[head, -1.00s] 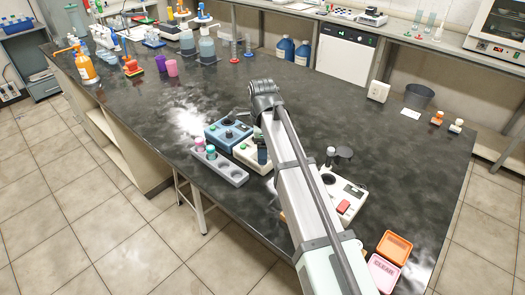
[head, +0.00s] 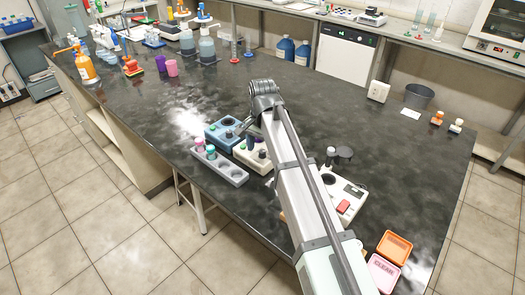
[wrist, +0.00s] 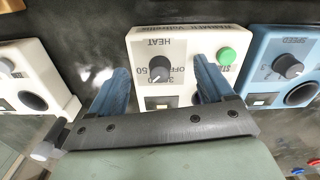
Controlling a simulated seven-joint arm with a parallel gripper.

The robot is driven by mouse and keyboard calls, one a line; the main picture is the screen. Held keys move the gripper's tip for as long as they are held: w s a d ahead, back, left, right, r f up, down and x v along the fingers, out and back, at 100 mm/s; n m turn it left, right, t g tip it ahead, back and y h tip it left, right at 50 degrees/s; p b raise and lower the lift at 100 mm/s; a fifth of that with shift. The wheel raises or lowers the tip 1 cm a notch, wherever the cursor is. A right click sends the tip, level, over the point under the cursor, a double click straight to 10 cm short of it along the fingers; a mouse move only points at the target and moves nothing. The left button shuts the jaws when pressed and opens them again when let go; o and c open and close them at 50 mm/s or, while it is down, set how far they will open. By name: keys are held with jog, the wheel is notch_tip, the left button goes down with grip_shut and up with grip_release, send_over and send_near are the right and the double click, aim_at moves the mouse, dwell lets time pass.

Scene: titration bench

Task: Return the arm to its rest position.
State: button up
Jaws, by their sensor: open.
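My gripper (wrist: 162,78) is open, with its two blue fingers apart and nothing between them. In the wrist view it is in front of a white device (wrist: 178,65) with a HEAT dial and a green button. In the head view my gripper is mostly hidden behind my arm, above the cream device (head: 243,156). My arm reaches over the bench from the lower right.
A blue device (head: 222,132) and a grey rack (head: 232,175) with capped vials stand left of my arm. A white instrument (head: 352,196) and orange and pink trays (head: 394,247) stand right.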

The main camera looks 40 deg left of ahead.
jog(key=n, duration=0.4)
jog(key=shift+c, duration=0.5)
jog(key=c, duration=1.2)
jog(key=m, duration=0.5)
jog(key=shift+c, duration=0.2)
jog(key=o, duration=1.3)
jog(key=shift+o, duration=0.2)
jog(key=shift+r, duration=0.1)
jog(key=shift+r, duration=3.4)
